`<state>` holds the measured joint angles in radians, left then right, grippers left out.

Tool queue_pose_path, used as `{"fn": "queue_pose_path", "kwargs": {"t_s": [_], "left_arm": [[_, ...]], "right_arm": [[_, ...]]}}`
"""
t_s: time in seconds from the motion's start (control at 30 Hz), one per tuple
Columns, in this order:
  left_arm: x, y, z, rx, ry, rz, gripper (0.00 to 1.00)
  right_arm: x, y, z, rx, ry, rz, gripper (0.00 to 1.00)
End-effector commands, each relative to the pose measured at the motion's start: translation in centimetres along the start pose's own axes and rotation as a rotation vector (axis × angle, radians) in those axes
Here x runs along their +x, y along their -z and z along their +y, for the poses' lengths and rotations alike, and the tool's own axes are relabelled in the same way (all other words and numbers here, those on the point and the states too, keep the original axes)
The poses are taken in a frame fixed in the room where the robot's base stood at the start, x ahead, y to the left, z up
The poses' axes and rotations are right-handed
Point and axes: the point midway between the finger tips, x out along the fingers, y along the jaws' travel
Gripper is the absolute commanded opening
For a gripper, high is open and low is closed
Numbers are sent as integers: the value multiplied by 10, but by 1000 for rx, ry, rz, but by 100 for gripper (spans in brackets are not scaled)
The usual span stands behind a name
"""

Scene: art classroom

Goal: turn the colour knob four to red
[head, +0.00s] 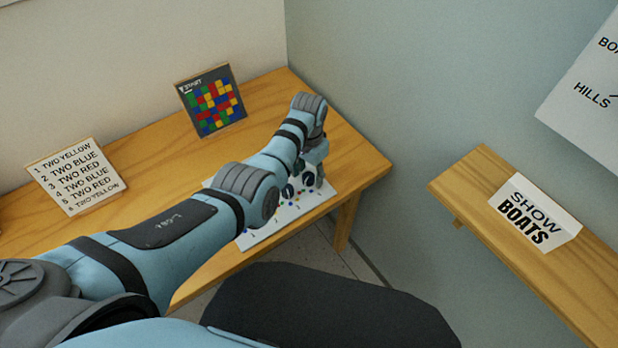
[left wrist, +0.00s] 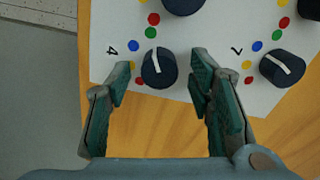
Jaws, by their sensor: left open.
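The white knob panel (head: 252,239) lies on the wooden table in the head view, partly hidden behind my left arm. In the left wrist view, colour knob four (left wrist: 160,68) is a round dark knob beside a printed 4. Its white pointer line points up and slightly left, towards a green dot (left wrist: 151,32). A blue dot (left wrist: 133,45), a yellow dot (left wrist: 131,65) and a red dot (left wrist: 138,81) curve down its left side. My left gripper (left wrist: 161,66) is open, with one finger on each side of knob four. Contact cannot be told. My right gripper is out of view.
Knob seven (left wrist: 282,68) stands to the right of knob four, near the right finger. A colour grid board (head: 211,101) and a list card (head: 75,177) stand on the table. A SHOW BOATS sign (head: 534,212) is on a shelf at right.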

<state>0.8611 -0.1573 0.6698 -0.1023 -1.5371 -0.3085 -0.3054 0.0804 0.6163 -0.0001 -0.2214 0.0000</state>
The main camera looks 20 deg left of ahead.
Motion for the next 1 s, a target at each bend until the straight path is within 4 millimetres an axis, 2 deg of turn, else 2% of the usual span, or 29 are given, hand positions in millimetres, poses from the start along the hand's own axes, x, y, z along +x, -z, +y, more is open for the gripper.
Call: {"fn": "queue_pose_path", "kwargs": {"t_s": [0.13,0.33,0.6,0.63,1.0], "left_arm": [[6,0,0,-1,0,1,48],[5,0,0,-1,0,1,46],[5,-1,0,-1,0,0,3],[5,-1,0,-1,0,0,0],[5,-1,0,-38,-1,0,0]], "right_arm": [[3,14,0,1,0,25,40],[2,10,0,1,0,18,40],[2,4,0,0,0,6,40],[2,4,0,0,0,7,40],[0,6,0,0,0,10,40]]}}
